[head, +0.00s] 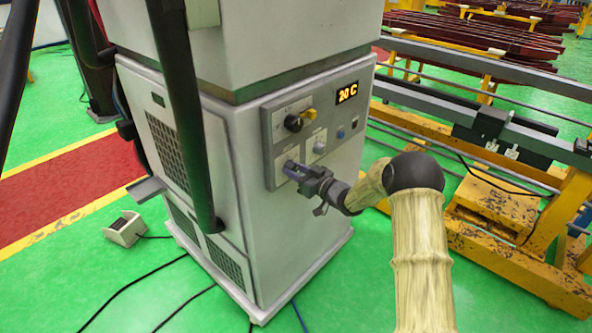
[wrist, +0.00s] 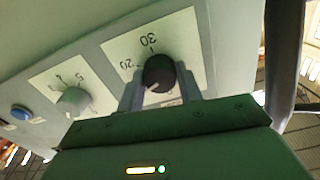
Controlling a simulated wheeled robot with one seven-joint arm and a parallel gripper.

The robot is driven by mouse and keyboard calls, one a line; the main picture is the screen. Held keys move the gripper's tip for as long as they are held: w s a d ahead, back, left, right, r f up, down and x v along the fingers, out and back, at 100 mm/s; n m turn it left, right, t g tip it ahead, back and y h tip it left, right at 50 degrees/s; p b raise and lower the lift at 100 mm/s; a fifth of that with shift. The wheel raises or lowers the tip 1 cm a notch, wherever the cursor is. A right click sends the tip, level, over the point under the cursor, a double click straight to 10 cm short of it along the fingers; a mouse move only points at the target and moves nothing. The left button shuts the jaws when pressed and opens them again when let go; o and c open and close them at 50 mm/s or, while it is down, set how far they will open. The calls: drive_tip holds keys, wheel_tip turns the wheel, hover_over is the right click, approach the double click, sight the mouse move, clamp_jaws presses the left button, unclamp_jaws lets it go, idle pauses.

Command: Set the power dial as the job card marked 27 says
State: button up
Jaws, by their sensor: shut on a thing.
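My gripper (head: 297,171) is at the lower left of the grey control panel (head: 272,150) on a white cabinet. In the wrist view its two fingers (wrist: 160,88) are shut on the sides of a black round dial (wrist: 159,70). The dial's scale plate (wrist: 190,35) appears upside down, with 20 and 30 readable. A pale mark shows on the dial's lower left in that view; the scale there is partly hidden. I cannot read a name on the dial. No job card marked 27 can be made out.
A grey knob (wrist: 73,100) with a smaller scale and a blue button (wrist: 21,112) sit beside the held dial. Yellow racks (head: 490,220) stand right.

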drive_tip(key=m+p, duration=0.1)
drive_tip(key=m, duration=0.4)
drive_tip(key=shift+r+p, duration=0.1)
drive_tip(key=shift+p, duration=0.3)
drive_tip(key=m+p, duration=0.1)
drive_tip(key=m, duration=0.5)
drive_tip(key=shift+p, duration=0.35)
drive_tip(key=m+p, duration=0.1)
drive_tip(key=m, duration=0.9)
drive_tip(key=shift+m, duration=0.4)
drive_tip(key=o, duration=1)
drive_tip(key=shift+d, duration=0.1)
drive_tip(key=b+v, duration=0.2)
drive_tip(key=v, duration=1.5)
drive_tip(key=shift+s+d, duration=0.1)
drive_tip(key=shift+s, duration=0.05)
